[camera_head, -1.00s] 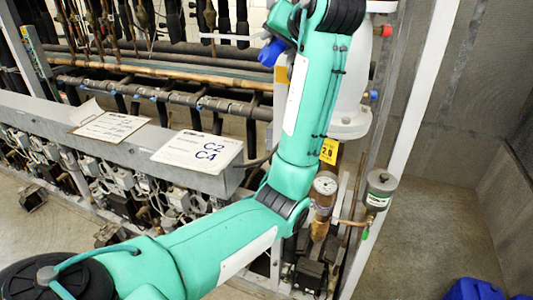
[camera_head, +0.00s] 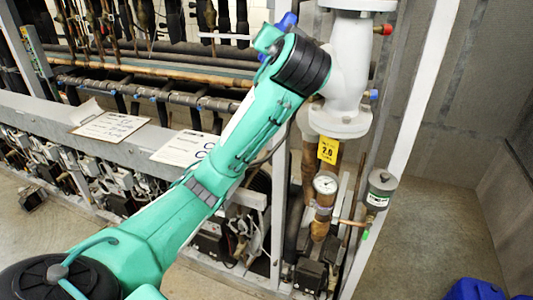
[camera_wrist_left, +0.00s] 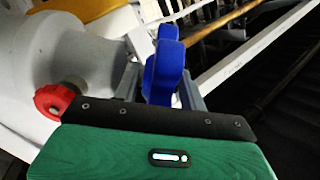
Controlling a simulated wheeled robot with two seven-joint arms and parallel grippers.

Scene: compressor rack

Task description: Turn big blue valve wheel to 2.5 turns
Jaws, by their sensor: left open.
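The big blue valve wheel (camera_wrist_left: 165,70) shows nearly edge-on in the left wrist view, next to a pale grey valve body (camera_wrist_left: 80,50). My left gripper (camera_wrist_left: 163,75) is open, with a grey finger on each side of the wheel. I cannot tell whether either finger touches it. In the head view, small blue parts, probably the wheel (camera_head: 289,20), show at the top behind my left arm. The arm hides the gripper and most of the wheel there. My right gripper is in neither view.
A white flanged pipe (camera_head: 343,100) with a yellow tag (camera_head: 327,150) stands right of my arm. Below it are a gauge (camera_head: 325,185) and a grey canister (camera_head: 380,188). A red part (camera_wrist_left: 52,101) is close left of the gripper. Open floor (camera_head: 430,220) lies at right.

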